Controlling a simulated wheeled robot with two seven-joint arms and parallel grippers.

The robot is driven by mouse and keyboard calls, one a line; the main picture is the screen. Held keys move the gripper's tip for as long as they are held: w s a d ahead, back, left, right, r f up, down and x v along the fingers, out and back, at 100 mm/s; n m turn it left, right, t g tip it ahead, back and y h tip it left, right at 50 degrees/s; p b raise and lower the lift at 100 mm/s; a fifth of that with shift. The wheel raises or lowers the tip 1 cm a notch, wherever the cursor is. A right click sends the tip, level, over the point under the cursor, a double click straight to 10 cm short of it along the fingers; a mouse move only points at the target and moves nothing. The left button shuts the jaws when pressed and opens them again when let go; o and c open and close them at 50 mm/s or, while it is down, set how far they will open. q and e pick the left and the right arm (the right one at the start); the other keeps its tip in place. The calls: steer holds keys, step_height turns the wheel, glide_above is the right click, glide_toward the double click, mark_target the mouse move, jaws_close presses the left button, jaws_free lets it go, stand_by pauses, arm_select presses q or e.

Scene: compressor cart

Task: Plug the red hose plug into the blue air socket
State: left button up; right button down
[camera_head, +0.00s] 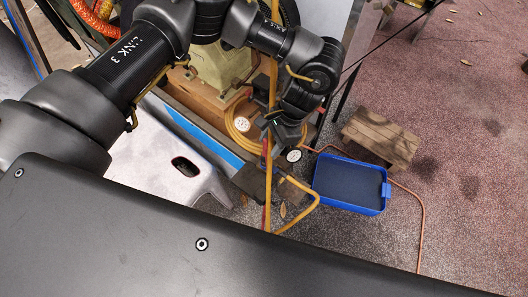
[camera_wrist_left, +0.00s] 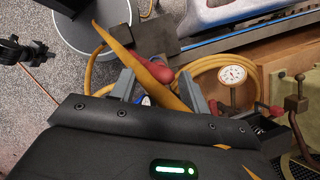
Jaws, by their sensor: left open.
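The red hose plug (camera_wrist_left: 152,68) shows in the left wrist view as a rounded red body beside a yellow strip, just beyond the finger tips. My left gripper (camera_wrist_left: 160,90) is open, with one grey finger on each side of the yellow strip and nothing clearly clamped. A small blue and white part (camera_wrist_left: 146,100) shows low between the fingers; I cannot tell whether it is the blue air socket. In the head view my left gripper (camera_head: 280,128) hangs over the cart's edge, and its wrist hides much of what is below. My right gripper does not show.
A pressure gauge (camera_wrist_left: 232,75) and a coiled yellow hose (camera_wrist_left: 210,65) are close by. A blue tray (camera_head: 350,207) and a wooden block (camera_head: 382,135) are on the floor to the right. A grey stool (camera_head: 150,160) stands left. Open floor lies far right.

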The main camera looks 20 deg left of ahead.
arm_select(q)
steer(key=shift+b+v, duration=0.4)
steer(key=shift+v, duration=2.25)
